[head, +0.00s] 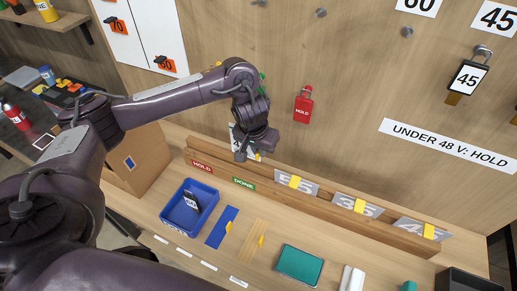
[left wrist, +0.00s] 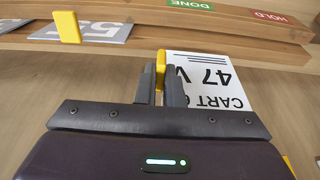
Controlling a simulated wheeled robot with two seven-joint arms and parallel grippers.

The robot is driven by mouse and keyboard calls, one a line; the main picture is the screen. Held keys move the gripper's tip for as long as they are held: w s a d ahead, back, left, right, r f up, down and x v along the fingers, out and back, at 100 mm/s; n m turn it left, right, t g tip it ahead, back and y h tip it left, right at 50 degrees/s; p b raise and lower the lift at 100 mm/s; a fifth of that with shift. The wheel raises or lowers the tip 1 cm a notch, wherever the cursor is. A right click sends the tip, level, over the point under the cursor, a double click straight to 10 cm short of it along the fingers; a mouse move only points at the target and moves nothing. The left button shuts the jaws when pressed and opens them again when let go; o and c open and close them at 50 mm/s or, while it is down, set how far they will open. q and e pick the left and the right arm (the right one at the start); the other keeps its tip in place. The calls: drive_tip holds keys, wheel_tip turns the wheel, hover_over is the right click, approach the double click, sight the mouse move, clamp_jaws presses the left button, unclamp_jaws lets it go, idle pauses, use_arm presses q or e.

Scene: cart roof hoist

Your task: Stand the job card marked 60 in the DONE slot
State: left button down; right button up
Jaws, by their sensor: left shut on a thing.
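My left gripper (head: 249,157) is shut on the yellow tab (left wrist: 161,66) of a white job card (left wrist: 208,82). The card shows upside down in the left wrist view and reads "CART 6…" and "47 V"; my finger hides the rest of the number. In the head view, the card (head: 236,141) is mostly hidden behind the gripper. The gripper is above and behind the wooden rack (head: 270,187). The rack has a green DONE label (head: 244,183) and, left of it, a red HOLD label (head: 202,166). No card shows behind either label. My right gripper is out of view.
The board carries a sign, "UNDER 48 V: HOLD" (head: 449,144), and a red HOLD tag (head: 303,107). A blue bin (head: 174,211) and teal pad (head: 300,265) lie in front.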

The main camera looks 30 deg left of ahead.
use_arm(q)
drive_tip(key=shift+d+r+p, duration=0.1)
drive_tip(key=shift+r+p, duration=0.1)
drive_tip(key=shift+p, duration=0.4)
drive_tip(key=shift+b+x, duration=0.6)
drive_tip(key=shift+x, duration=0.2)
drive_tip(key=shift+s+f+b, duration=0.15)
drive_tip(key=shift+f+b, duration=0.8)
drive_tip(key=shift+f, duration=1.3)
drive_tip(key=shift+f, duration=0.2)
drive_tip(key=shift+s+b+x, duration=0.15)
drive_tip(key=shift+b+x, duration=0.05)
drive_tip(key=shift+x, duration=0.45)
drive_tip(key=shift+s+b+x, duration=0.15)
drive_tip(key=shift+x, duration=0.55)
drive_tip(key=c, duration=1.5)
unclamp_jaws()
drive_tip(key=shift+o, duration=0.3)
